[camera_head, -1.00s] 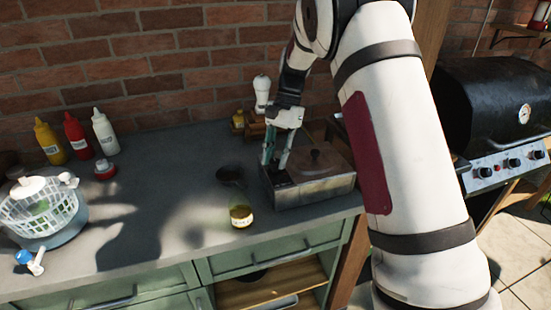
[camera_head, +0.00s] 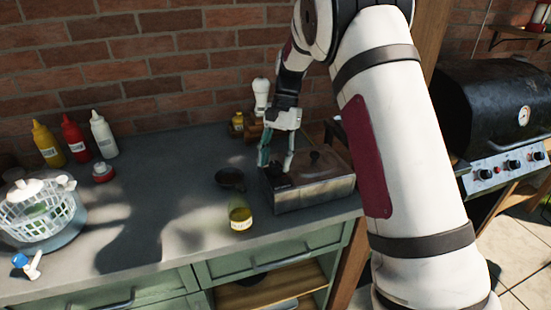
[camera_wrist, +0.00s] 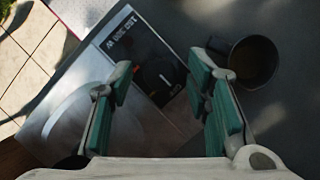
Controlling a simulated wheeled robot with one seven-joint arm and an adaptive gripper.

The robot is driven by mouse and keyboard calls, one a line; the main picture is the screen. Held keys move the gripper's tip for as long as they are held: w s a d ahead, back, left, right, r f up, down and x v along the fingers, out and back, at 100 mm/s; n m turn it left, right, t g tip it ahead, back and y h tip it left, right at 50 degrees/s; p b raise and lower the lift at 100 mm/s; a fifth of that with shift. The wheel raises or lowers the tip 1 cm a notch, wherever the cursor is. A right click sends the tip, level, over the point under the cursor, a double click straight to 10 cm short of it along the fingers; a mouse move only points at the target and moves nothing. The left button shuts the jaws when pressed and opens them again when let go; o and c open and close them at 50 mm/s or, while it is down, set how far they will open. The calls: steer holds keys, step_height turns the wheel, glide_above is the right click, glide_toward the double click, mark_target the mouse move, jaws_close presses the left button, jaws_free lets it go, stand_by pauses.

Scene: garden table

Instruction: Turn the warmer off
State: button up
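The warmer (camera_head: 318,196) is a low metal box with a lidded top, near the right end of the counter. In the wrist view its metal top (camera_wrist: 66,112) has a black panel with white lettering. A dark knob (camera_wrist: 158,76) with a small orange mark sits on that panel. My gripper (camera_head: 275,166) is over the warmer's left part, pointing down. In the wrist view its teal-padded fingers (camera_wrist: 160,72) are apart, with the knob between them and a gap on each side. I cannot tell the knob's setting or the fingertips' height above it.
A small dark pot (camera_head: 230,179) stands just left of the warmer; it also shows in the wrist view (camera_wrist: 252,62). Sauce bottles (camera_head: 76,138) and a colander (camera_head: 40,212) are at the left. The counter's middle is clear.

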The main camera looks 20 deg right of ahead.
steer(key=shift+r, duration=0.1)
steer(key=v, duration=1.1)
steer(key=shift+r, duration=0.4)
steer(key=shift+d, duration=0.1)
